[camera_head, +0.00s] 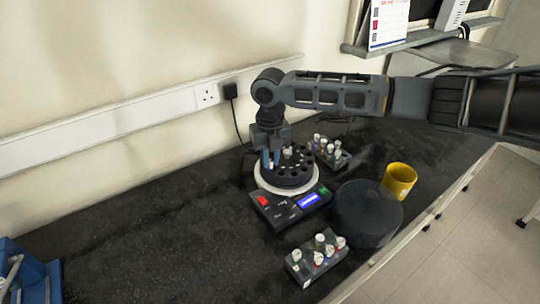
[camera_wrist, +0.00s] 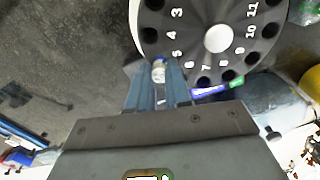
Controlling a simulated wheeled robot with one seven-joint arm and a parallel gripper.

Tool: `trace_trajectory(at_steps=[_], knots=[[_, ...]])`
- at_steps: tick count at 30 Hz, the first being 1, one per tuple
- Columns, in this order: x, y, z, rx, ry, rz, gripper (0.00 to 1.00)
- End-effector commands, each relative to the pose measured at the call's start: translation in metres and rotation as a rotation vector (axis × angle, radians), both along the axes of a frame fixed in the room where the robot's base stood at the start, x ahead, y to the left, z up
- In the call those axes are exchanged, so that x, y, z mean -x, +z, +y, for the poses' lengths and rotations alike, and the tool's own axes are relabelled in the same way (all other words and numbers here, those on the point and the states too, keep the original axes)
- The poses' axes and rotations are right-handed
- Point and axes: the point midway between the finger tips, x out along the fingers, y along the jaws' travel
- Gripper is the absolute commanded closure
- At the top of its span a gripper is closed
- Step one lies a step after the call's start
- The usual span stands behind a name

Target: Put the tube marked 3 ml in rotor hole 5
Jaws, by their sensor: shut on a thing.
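My gripper (camera_head: 271,160) points down at the left side of the dark centrifuge rotor (camera_head: 291,169). In the wrist view its two blue fingers (camera_wrist: 158,80) are shut on a tube (camera_wrist: 159,71) with a whitish body and a blue band. The tube is at the rotor's rim (camera_wrist: 196,10), by the printed number 5. The hole there is hidden behind the tube and fingers. I cannot tell whether the tube's end is in the hole or above it. The tube's volume mark is not readable. Other numbered holes in the wrist view look dark.
A rack with several tubes (camera_head: 330,153) stands behind the rotor, another (camera_head: 299,270) in front. The centrifuge panel (camera_head: 289,206) faces forward. A dark round lid (camera_head: 367,216) and a yellow mug (camera_head: 399,180) are to the right. A blue rack (camera_head: 35,275) is far left.

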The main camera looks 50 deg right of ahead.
Motion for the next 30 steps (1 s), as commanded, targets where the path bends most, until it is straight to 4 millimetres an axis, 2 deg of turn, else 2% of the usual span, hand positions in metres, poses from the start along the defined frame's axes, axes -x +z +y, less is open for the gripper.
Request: trace_trajectory(at_steps=[7, 8, 16, 22, 27, 30], knots=[[-0.0001, -0.0004, 0.0000, 0.000, 0.000, 0.000, 1.00], [-0.0001, -0.0004, 0.0001, 0.000, 0.000, 0.000, 0.80], [-0.0001, -0.0002, -0.0001, 0.000, 0.000, 0.000, 0.54], [-0.0001, -0.0002, -0.0001, 0.000, 0.000, 0.000, 0.51], [-0.0001, -0.0002, -0.0001, 0.000, 0.000, 0.000, 0.35], [-0.0001, -0.0002, -0.0001, 0.000, 0.000, 0.000, 0.35]])
